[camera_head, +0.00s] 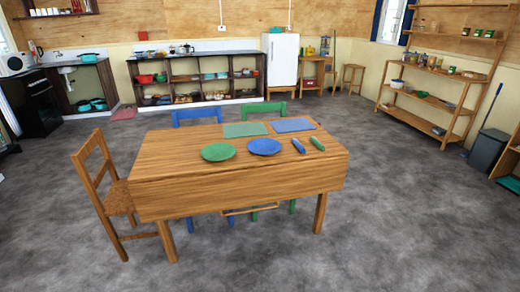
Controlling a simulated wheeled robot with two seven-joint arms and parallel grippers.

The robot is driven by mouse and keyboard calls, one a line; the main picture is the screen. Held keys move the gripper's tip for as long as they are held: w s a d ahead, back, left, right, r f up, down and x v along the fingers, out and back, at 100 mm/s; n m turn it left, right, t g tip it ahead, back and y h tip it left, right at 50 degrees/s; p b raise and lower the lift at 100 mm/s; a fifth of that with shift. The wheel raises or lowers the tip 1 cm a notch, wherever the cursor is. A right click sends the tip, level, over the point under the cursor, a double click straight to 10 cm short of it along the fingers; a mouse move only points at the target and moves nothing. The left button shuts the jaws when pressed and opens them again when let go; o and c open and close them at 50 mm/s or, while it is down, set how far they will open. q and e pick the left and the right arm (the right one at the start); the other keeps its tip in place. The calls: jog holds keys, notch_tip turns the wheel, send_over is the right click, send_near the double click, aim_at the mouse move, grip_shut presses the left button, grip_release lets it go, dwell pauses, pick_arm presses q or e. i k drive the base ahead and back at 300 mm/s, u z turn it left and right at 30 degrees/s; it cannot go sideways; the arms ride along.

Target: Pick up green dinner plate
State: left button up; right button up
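The green dinner plate (218,152) lies flat on the wooden table (180,173), left of the blue plate (264,147). A narrow gap separates the two plates. Nothing covers the green plate. Neither of my grippers shows in the head view.
A green mat (245,129), a blue mat (293,125), a blue roll-like item (298,145) and a green one (317,143) lie on the table. A wooden chair (101,190) stands at the table's left end. Blue (196,114) and green (262,108) chairs stand behind. The floor in front is clear.

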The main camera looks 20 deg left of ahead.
aim_at(218, 152)
jog(key=z, duration=0.6)
jog(key=i, duration=1.3)
jog(key=z, duration=0.3)
jog(key=i, duration=1.2)
jog(key=u, duration=0.9)
jog(key=i, duration=0.7)
jog(key=u, duration=1.2)
jog(key=i, duration=0.45)
jog(key=u, duration=0.45)
